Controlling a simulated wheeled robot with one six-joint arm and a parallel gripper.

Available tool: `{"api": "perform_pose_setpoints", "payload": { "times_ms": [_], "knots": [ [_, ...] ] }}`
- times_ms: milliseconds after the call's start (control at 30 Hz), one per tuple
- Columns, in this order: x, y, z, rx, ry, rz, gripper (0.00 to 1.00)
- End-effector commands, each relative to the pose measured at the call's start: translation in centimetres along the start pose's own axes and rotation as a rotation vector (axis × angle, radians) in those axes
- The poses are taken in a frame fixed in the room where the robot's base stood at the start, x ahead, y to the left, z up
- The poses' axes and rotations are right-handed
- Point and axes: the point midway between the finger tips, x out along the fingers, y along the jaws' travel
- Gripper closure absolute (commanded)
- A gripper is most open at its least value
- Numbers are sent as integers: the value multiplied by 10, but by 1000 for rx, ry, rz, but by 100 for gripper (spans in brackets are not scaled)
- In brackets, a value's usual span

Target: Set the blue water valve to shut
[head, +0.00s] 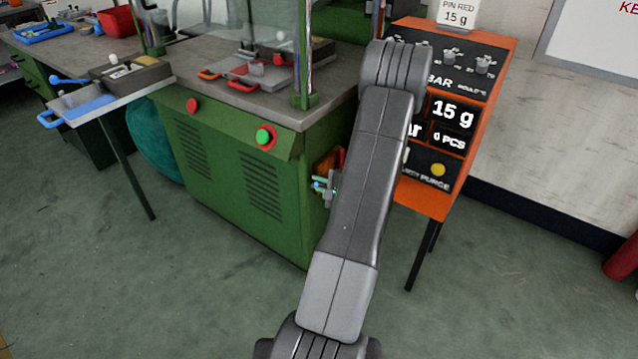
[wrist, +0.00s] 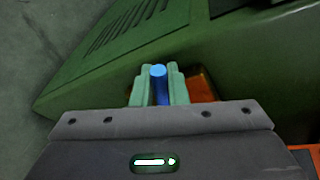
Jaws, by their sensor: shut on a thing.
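The blue water valve handle (wrist: 159,88) stands between the pale green fingers of my gripper (wrist: 157,76) in the wrist view. My gripper is shut on it, with a finger on each side and its rounded blue end showing between the tips. In the head view my gripper (head: 324,186) is at the right side of the green machine (head: 240,185), largely hidden behind my arm, with a small bit of blue at its tips. The valve's body and the handle's angle cannot be made out.
An orange plate (head: 328,162) is on the machine's side, close behind my gripper. An orange control cabinet (head: 435,190) on black legs stands to the right of my arm. A side table (head: 95,105) is at the left. The floor in front is clear.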

Motion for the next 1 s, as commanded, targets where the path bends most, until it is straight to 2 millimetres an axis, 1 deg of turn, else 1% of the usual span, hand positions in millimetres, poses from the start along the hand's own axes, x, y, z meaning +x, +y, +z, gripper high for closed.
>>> {"api": "perform_pose_setpoints", "payload": {
  "times_ms": [167,200,300,633,867,900,1000],
  "knots": [
    [0,0,0,0,2,-1,100],
    [0,0,0,0,2,-1,83],
    [0,0,0,0,2,-1,66],
    [0,1,-1,-13,4,-6,66],
    [2,10,-2,-117,26,-37,66],
    [-2,8,-1,-134,32,-42,66],
    [-26,6,0,-130,33,-42,66]
  ]
}}
